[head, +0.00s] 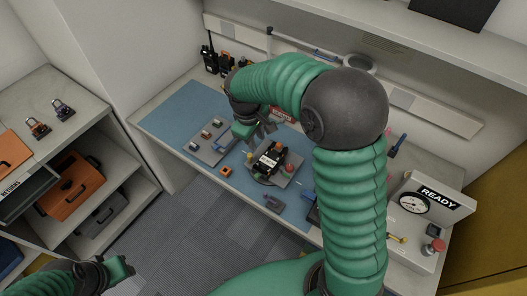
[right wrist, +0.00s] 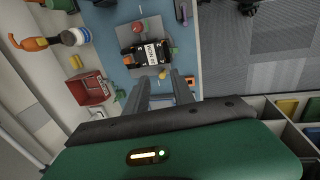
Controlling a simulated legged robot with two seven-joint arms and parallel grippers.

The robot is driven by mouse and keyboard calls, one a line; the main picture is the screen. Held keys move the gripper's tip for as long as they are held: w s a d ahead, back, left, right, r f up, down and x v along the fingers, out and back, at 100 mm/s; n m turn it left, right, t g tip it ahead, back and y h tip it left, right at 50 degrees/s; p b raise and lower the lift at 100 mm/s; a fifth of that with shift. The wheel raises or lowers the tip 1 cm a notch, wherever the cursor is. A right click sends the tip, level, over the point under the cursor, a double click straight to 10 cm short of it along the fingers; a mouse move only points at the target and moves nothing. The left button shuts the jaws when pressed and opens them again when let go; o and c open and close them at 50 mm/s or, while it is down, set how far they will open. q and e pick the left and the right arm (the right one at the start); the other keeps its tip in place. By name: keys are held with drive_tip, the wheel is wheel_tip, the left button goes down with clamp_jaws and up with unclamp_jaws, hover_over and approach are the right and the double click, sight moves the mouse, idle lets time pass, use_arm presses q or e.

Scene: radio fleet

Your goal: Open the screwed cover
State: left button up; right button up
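A black device with a white label (head: 268,163) lies on a grey plate (head: 290,177) on the blue mat. It also shows in the right wrist view (right wrist: 151,50), with orange parts at its ends. I cannot make out the cover's screws at this size. My right gripper (head: 262,134) is above the mat, just behind the device. In the right wrist view its two fingers (right wrist: 161,80) are apart with nothing between them, pointing towards the device. My left gripper (head: 123,267) is low at the left, away from the bench; its finger opening is unclear.
A grey tray (head: 207,151) with small parts lies left of the device. An orange block (head: 226,170) is near the front edge. Black radios (head: 209,58) stand at the back. A gauge box marked READY (head: 428,212) is at right. Shelves with orange cases (head: 72,184) stand at left.

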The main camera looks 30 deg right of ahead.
wheel_tip(320, 180, down, 3)
drive_tip(key=p, duration=0.1)
hover_over(263, 169)
drive_tip(key=f, duration=1.2)
drive_tip(key=shift+a+f, duration=0.2)
drive_tip(key=shift+f, duration=0.15)
drive_tip(key=shift+d+f, duration=0.2)
drive_tip(key=shift+f, duration=0.15)
drive_tip(key=shift+a, duration=0.1)
clamp_jaws()
drive_tip(key=shift+r, duration=0.1)
